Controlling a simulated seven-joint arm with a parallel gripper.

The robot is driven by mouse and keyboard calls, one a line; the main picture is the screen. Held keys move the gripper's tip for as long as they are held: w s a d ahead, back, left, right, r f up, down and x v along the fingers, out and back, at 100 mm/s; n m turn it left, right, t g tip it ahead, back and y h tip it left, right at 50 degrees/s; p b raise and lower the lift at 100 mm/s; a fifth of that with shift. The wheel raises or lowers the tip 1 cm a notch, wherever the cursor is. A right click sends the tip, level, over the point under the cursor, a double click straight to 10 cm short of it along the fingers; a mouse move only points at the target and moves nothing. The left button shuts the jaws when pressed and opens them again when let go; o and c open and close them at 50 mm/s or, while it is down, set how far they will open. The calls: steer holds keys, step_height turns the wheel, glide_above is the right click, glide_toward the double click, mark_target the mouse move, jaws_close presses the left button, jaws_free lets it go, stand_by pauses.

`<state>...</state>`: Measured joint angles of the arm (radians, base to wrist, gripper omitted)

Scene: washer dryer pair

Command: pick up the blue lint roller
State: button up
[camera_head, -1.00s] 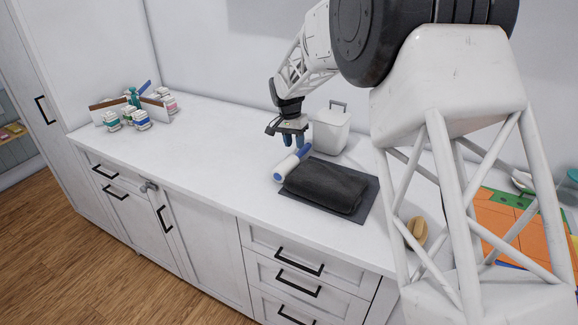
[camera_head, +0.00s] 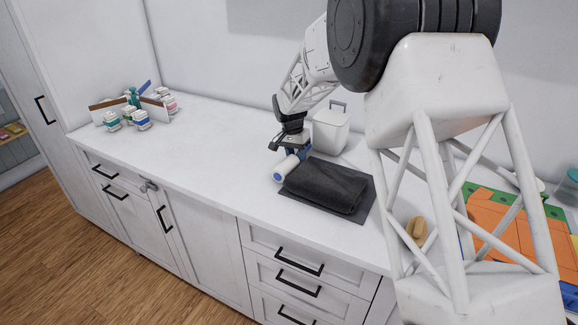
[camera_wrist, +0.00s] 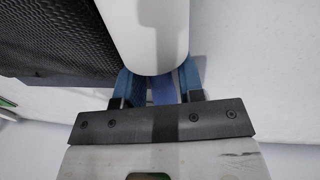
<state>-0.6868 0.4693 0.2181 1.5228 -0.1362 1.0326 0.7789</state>
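The blue lint roller (camera_head: 286,168), with a white roll and a blue handle, lies on the white counter along the left edge of a dark folded cloth. My gripper (camera_head: 293,152) is down at its handle end. In the wrist view, the white roll (camera_wrist: 152,35) points away from my gripper (camera_wrist: 162,88). The blue fingers stand apart, one on each side of the blue handle (camera_wrist: 163,92), with what look like narrow gaps. The fingertips are partly hidden by the roll.
The dark folded cloth (camera_head: 325,186) lies on a grey mat (camera_head: 367,204) right beside the roller. A white lidded container (camera_head: 331,130) stands behind. A tan brush (camera_head: 416,229) is to the right. Bottles (camera_head: 141,121) stand far left; the counter between is clear.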

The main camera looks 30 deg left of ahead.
stand_by(0.4)
jaws_close()
steer(key=shift+r, duration=0.1)
step_height(320, 180, up, 18)
stand_by(0.7)
stand_by(0.5)
